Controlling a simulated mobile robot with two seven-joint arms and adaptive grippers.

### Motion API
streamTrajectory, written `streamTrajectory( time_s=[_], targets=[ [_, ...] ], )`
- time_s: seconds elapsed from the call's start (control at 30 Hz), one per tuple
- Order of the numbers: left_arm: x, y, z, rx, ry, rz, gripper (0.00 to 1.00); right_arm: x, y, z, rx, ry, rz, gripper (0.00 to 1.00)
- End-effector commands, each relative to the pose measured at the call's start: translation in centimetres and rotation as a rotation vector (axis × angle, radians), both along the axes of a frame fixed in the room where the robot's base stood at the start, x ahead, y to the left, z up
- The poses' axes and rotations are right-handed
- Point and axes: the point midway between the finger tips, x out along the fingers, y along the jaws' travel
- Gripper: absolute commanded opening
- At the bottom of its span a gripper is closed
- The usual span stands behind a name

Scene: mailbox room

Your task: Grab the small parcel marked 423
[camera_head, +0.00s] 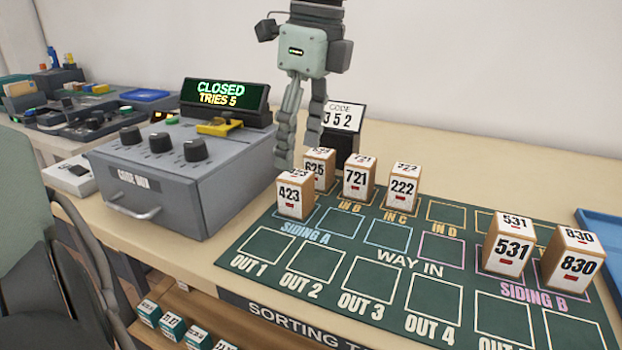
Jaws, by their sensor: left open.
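The small parcel marked 423 (295,203) is a tan box with a white label, standing upright on the green sorting mat (262,246) near its back left, by SIDING A. My left gripper (301,150) hangs fingers-down from the top of the picture, just behind and above the parcel. Its two fingers are apart with nothing between them. The left fingertip is close to the parcel's top back edge; I cannot tell whether they touch. My right gripper is not in view.
Parcels 625 (318,170), 721 (358,178) and 222 (403,187) stand close to the right. Parcels 531 (508,248) and 830 (572,265) are farther right. A grey code box (170,180) stands left, with a code sign (343,118) behind. The OUT squares are empty.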

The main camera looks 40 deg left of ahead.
Motion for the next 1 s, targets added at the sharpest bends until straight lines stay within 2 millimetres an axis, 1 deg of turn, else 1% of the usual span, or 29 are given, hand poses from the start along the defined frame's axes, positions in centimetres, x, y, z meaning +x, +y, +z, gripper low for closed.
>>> streamTrajectory(
  time_s=[0.3,0.37,0.4,0.43,0.53,0.67,0.87,1.0],
  targets=[
    [-0.1,0.5,-3.3,0.003,0.007,0.002,0.63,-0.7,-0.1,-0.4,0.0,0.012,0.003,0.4],
    [0.0,0.6,-4.2,0.002,0.008,0.001,0.63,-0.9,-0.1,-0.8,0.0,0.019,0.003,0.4],
    [0.0,0.7,-4.9,0.002,0.008,0.001,0.63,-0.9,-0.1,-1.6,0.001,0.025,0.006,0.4],
    [0.1,0.7,-5.3,0.001,0.007,0.002,0.63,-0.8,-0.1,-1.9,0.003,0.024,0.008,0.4],
    [0.1,0.9,-6.7,0.002,0.006,0.002,0.63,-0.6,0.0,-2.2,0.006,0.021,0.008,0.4],
    [0.1,1.0,-7.5,0.002,0.003,0.002,0.63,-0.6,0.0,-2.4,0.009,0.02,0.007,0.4],
    [0.1,1.1,-7.5,0.004,0.002,0.002,0.63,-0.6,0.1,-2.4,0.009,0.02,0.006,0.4],
    [0.1,1.1,-7.5,0.004,0.002,0.002,0.47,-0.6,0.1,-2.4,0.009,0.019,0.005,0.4]
  ],
)
